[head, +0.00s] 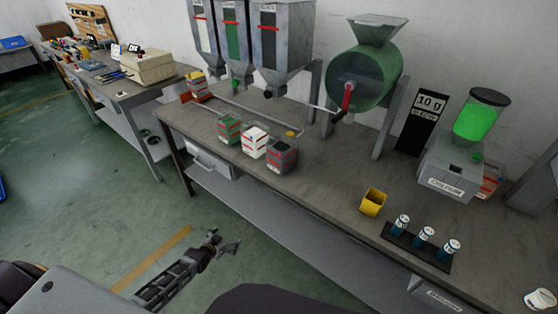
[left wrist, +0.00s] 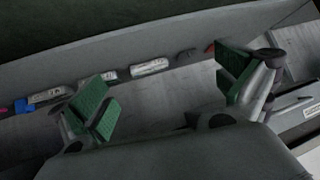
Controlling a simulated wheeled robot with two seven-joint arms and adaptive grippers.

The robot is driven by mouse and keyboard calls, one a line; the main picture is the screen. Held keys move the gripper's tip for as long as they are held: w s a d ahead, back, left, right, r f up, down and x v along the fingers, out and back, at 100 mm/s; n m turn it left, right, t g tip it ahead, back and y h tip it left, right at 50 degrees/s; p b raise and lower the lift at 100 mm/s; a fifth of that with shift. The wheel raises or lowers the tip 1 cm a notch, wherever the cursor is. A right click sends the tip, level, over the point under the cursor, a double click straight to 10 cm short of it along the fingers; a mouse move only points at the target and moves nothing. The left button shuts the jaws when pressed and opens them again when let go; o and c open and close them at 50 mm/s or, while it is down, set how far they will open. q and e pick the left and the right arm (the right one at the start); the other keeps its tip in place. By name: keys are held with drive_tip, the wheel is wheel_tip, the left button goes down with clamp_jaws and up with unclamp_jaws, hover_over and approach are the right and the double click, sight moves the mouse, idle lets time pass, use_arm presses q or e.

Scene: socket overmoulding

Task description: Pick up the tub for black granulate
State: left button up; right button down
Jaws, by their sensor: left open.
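Three banded tubs stand side by side on the workbench (head: 330,195) in the head view. The right one is dark grey with red, and looks like the tub for black granulate (head: 282,157). The white tub (head: 254,142) and the green tub (head: 228,129) stand to its left. My left gripper (head: 228,246) is open and empty, in front of the bench and apart from the tubs. In the left wrist view its two green-padded fingers (left wrist: 172,92) are spread wide with nothing between them. I cannot make out the tubs there. My right gripper is not in view.
Hoppers (head: 283,45) and a green drum (head: 364,75) stand behind the tubs. A yellow cup (head: 372,202) and a rack of blue-and-white bottles (head: 424,238) are to the right. The bench's front edge lies between my left gripper and the tubs.

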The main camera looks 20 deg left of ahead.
use_arm(q)
drive_tip(key=w+r+t+h+b, duration=0.1)
drive_tip(key=w+r+t, duration=0.2)
drive_tip(key=w+r, duration=0.65)
drive_tip(key=m+t+h+b, duration=0.3)
drive_tip(key=h+b, duration=0.1)
drive_tip(key=h, duration=0.2)
approach(273, 150)
drive_tip(key=shift+w+d+f, duration=0.15)
drive_tip(key=shift+w+d, duration=0.1)
drive_tip(key=shift+w, duration=0.1)
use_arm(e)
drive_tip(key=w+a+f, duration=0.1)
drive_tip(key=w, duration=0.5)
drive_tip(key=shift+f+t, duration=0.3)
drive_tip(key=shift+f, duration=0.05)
use_arm(q)
drive_tip(key=shift+w, duration=0.15)
drive_tip(key=shift+x, duration=4)
drive_tip(key=shift+w+d, duration=0.1)
drive_tip(key=shift+w, duration=0.05)
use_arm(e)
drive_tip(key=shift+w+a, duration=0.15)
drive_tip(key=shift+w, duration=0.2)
